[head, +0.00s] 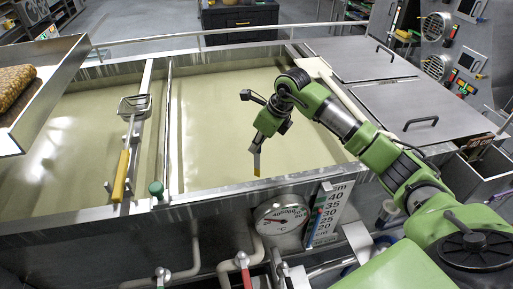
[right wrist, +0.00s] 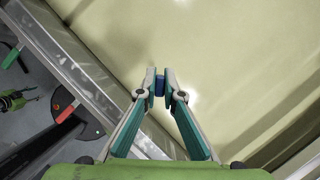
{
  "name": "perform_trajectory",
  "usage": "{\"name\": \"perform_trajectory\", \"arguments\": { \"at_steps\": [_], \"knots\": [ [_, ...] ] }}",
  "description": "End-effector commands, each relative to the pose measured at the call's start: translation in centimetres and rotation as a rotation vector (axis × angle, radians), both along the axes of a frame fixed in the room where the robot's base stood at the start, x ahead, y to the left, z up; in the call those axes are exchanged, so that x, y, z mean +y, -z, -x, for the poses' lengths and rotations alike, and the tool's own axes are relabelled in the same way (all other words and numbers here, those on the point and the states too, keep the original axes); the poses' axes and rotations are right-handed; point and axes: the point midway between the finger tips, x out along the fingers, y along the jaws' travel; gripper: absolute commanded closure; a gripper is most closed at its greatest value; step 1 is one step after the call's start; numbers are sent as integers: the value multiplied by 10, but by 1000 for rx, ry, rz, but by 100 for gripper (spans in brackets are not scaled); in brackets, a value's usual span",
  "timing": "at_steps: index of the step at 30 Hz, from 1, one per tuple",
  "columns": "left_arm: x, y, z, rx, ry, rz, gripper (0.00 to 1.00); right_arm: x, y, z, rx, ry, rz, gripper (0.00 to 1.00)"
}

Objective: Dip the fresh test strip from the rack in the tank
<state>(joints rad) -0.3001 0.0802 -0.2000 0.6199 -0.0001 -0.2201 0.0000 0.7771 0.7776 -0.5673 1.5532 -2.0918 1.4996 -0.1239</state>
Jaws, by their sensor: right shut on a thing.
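My right gripper (head: 259,146) is shut on a thin test strip (head: 257,162), which hangs down from its fingers over the tank. The strip is greyish with a yellow-orange lower end. In the right wrist view my right gripper (right wrist: 160,84) has its fingertips closed on a small blue piece (right wrist: 159,88), the strip's upper end as far as shows. The tank (head: 210,193) is a wide steel basin filled with pale yellow-green liquid. The strip's lower end appears near the liquid by the front rim; I cannot tell whether it touches. I cannot make out the rack for certain. My left gripper is out of view.
A dial gauge (head: 281,217) and a cm scale (head: 333,209) are on the tank's front. A skimmer with a yellow handle (head: 121,176) lies along the divider at left. A tilted tray (head: 50,88) juts in at upper left. Steel lids (head: 360,57) cover the right side.

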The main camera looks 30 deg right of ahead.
Motion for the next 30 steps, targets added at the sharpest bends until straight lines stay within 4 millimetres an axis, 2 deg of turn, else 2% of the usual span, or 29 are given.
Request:
{"name": "perform_trajectory", "arguments": {
  "at_steps": [1,3,30],
  "knots": [
    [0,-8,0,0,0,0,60,0,-11,0,-1,0,0,100],
    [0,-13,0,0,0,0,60,0,-20,-1,-2,0,1,100],
    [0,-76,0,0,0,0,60,0,-127,0,-1,0,2,100]
  ]
}}
